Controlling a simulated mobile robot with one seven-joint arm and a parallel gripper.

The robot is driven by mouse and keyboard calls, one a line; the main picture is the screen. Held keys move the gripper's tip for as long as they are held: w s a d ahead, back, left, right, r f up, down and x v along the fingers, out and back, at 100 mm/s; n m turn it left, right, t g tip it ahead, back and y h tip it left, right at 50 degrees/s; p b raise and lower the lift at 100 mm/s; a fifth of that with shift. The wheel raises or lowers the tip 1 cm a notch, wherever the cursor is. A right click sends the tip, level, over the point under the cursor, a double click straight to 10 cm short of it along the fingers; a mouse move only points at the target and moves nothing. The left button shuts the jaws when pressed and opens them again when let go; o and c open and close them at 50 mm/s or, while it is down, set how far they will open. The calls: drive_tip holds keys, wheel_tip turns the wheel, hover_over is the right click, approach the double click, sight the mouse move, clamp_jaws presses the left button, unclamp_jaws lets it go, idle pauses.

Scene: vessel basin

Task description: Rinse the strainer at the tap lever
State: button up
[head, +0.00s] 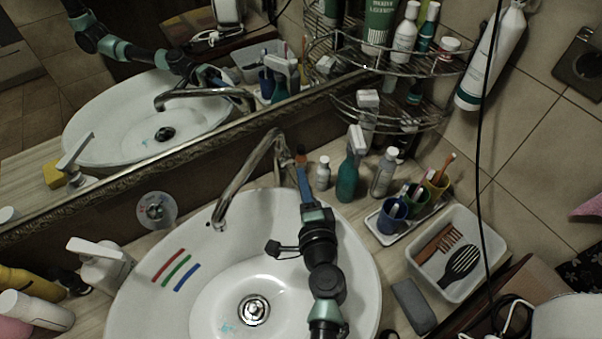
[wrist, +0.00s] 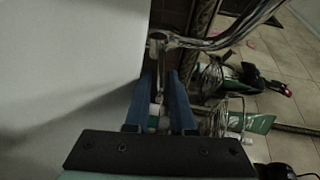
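A round metal strainer (head: 253,310) sits at the drain in the bottom of the white basin (head: 130,300). The curved metal tap (head: 240,180) stands at the back of the basin, its spout over the left part. My gripper (head: 303,172) reaches across the basin's right side to beside the tap's base. In the wrist view my blue fingers (wrist: 163,88) are apart, with a slim grey lever (wrist: 160,75) running between them towards the tap (wrist: 157,42). I cannot tell whether the fingers touch the lever. No water stream is visible.
A teal spray bottle (head: 348,178) and small bottles (head: 384,172) stand right of my gripper. A tray of cups (head: 396,216) and a white bin (head: 455,250) with brushes lie further right. A soap dispenser (head: 100,265) stands left. A mirror (head: 90,130) rises behind.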

drive_tip(key=shift+x, duration=1.15)
drive_tip(key=shift+c, duration=0.3)
clamp_jaws()
drive_tip(key=shift+r, duration=0.1)
